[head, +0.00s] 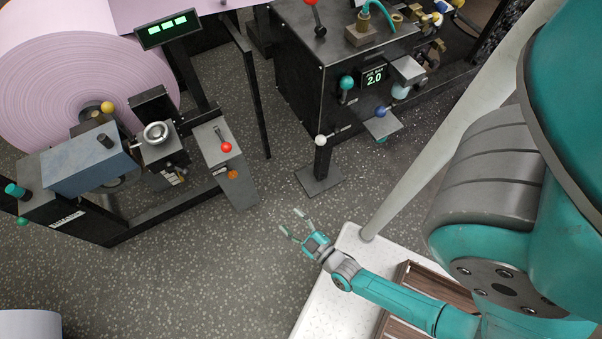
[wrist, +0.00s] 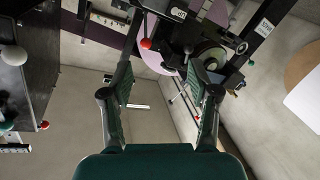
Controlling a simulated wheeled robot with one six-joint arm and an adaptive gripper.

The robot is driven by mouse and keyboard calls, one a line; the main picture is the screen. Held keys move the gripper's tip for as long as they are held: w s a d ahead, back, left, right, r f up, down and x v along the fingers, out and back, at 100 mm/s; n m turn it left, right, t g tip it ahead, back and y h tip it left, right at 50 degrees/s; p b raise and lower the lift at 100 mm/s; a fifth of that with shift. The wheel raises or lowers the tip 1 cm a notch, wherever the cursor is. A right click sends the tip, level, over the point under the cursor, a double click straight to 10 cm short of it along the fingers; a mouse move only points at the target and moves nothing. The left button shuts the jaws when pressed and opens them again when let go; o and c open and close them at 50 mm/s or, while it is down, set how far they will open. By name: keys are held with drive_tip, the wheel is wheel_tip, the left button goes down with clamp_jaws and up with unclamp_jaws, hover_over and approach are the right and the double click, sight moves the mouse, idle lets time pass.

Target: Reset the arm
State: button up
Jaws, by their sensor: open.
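My gripper (head: 293,223) is open and empty in the head view, held out over the speckled grey floor past the corner of my white base. Its teal arm reaches up and left from the lower right. In the wrist view my gripper (wrist: 160,85) shows its two dark fingers spread apart with nothing between them. The fingers touch nothing that I can see.
A machine with a large pink roll (head: 75,85) stands at the left. A black machine (head: 320,75) with coloured knobs and a "2.0" display stands at the top. Part of another roll (head: 30,324) shows at lower left. Open floor (head: 200,270) lies left of my gripper.

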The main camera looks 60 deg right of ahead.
drive_tip(key=shift+s+r, duration=0.2)
drive_tip(key=shift+s, duration=0.15)
idle(0.4)
drive_tip(key=s+a+r+y, duration=0.1)
drive_tip(key=s+r, duration=0.3)
drive_tip(key=r, duration=0.5)
drive_tip(key=s+a+r+m+g+y, duration=0.1)
drive_tip(key=s+a+r+y, duration=0.1)
drive_tip(key=r, duration=0.7)
drive_tip(key=s+a+r+y, duration=0.2)
drive_tip(key=s+a+r, duration=0.2)
drive_tip(key=r, duration=0.5)
drive_tip(key=shift+s+r+m+g, duration=0.15)
drive_tip(key=shift+s+m+g, duration=0.2)
drive_tip(key=shift+s, duration=0.85)
